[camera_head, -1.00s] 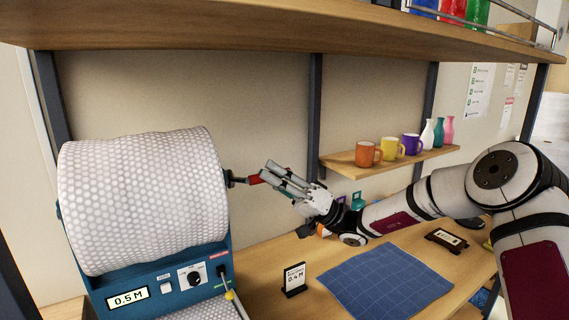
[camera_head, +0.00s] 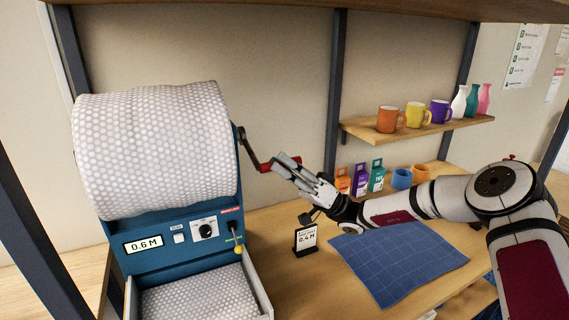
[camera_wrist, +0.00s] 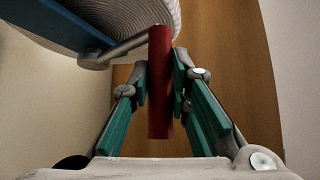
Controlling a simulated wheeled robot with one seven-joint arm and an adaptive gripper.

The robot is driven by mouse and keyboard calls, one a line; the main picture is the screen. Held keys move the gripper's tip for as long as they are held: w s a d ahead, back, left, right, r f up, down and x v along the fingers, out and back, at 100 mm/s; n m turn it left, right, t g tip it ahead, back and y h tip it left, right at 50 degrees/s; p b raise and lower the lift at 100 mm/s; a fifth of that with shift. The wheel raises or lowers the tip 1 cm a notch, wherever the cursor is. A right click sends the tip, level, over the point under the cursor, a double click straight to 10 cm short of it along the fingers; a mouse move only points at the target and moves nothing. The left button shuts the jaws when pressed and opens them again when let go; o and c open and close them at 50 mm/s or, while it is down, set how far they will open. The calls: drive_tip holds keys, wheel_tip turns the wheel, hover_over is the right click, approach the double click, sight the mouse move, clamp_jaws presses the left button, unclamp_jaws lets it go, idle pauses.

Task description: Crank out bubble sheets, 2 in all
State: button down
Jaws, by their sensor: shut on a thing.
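A large roll of bubble wrap (camera_head: 155,150) sits on the blue dispenser (camera_head: 185,238) at the left in the head view. The dispenser's display (camera_head: 144,245) reads 0.6 M. Bubble wrap (camera_head: 200,300) lies in the tray (camera_head: 256,285) at its front. A crank (camera_head: 251,150) with a red handle (camera_head: 280,163) sticks out from the right side. My gripper (camera_head: 288,166) is shut on the red handle, which also shows between the fingers in the wrist view (camera_wrist: 160,85). A small sign (camera_head: 306,239) reading 0.4 M stands right of the dispenser.
A blue cutting mat (camera_head: 400,258) lies on the bench in front of my arm. Small boxes (camera_head: 360,180) and mugs (camera_head: 402,179) stand behind my arm. A wall shelf (camera_head: 420,130) above holds more mugs and vases.

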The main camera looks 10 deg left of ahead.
drive_tip(key=shift+w+a, duration=0.1)
drive_tip(key=shift+w, duration=0.2)
